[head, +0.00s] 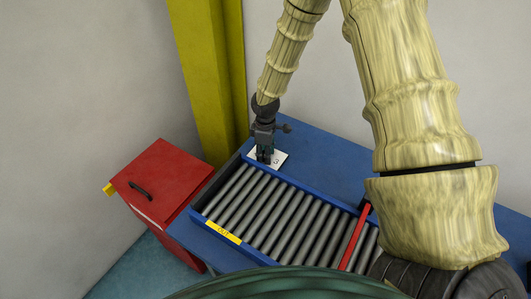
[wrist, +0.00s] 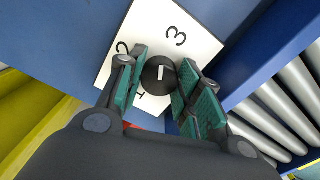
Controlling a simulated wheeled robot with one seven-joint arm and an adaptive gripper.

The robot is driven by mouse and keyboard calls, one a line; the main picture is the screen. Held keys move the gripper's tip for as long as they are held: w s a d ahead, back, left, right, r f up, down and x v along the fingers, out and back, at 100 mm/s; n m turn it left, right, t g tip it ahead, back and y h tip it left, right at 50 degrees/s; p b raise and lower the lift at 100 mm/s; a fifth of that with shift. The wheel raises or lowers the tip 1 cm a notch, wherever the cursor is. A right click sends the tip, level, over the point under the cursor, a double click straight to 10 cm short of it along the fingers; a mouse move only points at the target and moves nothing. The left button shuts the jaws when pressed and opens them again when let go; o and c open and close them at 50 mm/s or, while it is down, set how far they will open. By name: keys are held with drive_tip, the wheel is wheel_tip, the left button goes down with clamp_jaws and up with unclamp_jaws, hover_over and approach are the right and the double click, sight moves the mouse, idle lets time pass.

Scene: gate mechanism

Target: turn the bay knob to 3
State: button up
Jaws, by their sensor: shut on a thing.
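The bay knob (wrist: 154,82) is a round black dial with a short white line, on a white plate (wrist: 203,45) marked 1, 2 and 3. In the wrist view the line stands nearly upright, between the 2 and the 3 and closer to the 3's direction. My gripper (wrist: 158,78) has its green-padded fingers on either side of the knob, shut on it. In the head view my gripper (head: 264,156) comes down over the plate (head: 281,157) and hides the knob. The 1 is partly covered by a finger.
The plate lies on a blue table (head: 325,160) beside a roller conveyor (head: 270,210) with a yellow label (head: 223,232) and a red bar (head: 355,238) across it. A red cabinet (head: 160,180) with a black handle stands at left. A yellow post (head: 210,80) rises behind.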

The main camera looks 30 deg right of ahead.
drive_tip(key=o, duration=1)
drive_tip(key=shift+r, duration=0.1)
wheel_tip(320, 180, up, 12)
drive_tip(key=shift+f, duration=0.1)
idle(0.4)
